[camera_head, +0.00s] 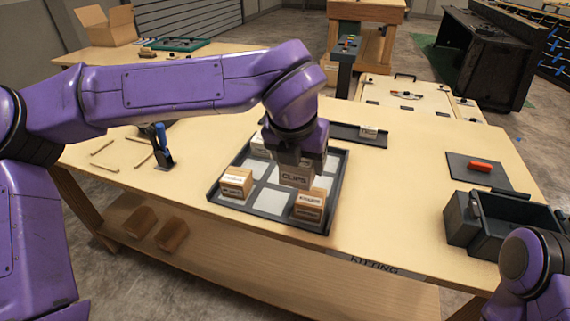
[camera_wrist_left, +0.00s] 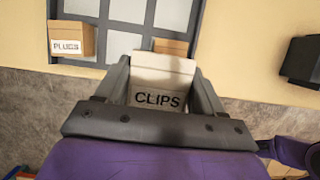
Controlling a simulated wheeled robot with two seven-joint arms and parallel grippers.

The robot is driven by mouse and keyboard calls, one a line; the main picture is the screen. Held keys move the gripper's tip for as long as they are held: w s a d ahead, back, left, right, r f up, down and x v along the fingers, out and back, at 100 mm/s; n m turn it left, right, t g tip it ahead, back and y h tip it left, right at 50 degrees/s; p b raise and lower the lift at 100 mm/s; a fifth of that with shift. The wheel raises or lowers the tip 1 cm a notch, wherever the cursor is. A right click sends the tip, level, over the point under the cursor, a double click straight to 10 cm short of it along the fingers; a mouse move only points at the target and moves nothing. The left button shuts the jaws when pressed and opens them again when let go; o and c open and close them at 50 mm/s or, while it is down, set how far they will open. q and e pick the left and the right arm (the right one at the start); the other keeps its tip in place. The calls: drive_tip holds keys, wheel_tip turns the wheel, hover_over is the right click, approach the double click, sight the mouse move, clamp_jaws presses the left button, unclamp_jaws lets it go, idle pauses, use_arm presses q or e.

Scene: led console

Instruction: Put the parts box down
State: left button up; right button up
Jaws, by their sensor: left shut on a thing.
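My left gripper (camera_head: 299,160) points down over the dark tray (camera_head: 331,190) and is shut on the box marked CLIPS (camera_head: 297,177). In the wrist view the same CLIPS box (camera_wrist_left: 160,85) sits between the two fingers of the left gripper (camera_wrist_left: 162,80). The box is over the tray's middle and right part; I cannot tell whether its base touches the tray. Boxes stand in the tray at front left (camera_head: 236,183), front right (camera_head: 310,205) and back left (camera_head: 260,146). My right gripper is out of view; only part of that arm shows at lower right.
A blue-handled tool (camera_head: 160,146) and wooden strips are at left. A red item on a dark mat (camera_head: 472,176) and a black bin (camera_head: 505,222) are at right. The table between is clear.

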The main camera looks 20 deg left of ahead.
use_arm(q)
drive_tip(key=w+a+f, duration=0.2)
drive_tip(key=w+a+f+p, duration=0.1)
drive_tip(key=w+a+f, duration=0.1)
drive_tip(key=w, duration=0.1)
drive_tip(key=w+a+f, duration=0.2)
drive_tip(key=f, duration=0.1)
drive_tip(key=shift+w, duration=0.2)
drive_tip(key=shift+w+a+f, duration=0.2)
drive_tip(key=shift+f, duration=0.1)
drive_tip(key=f, duration=0.4)
drive_tip(key=shift+w+a, duration=0.25)
drive_tip(key=shift+w, duration=0.1)
drive_tip(key=shift+s+f, duration=0.1)
drive_tip(key=o, duration=1.1)
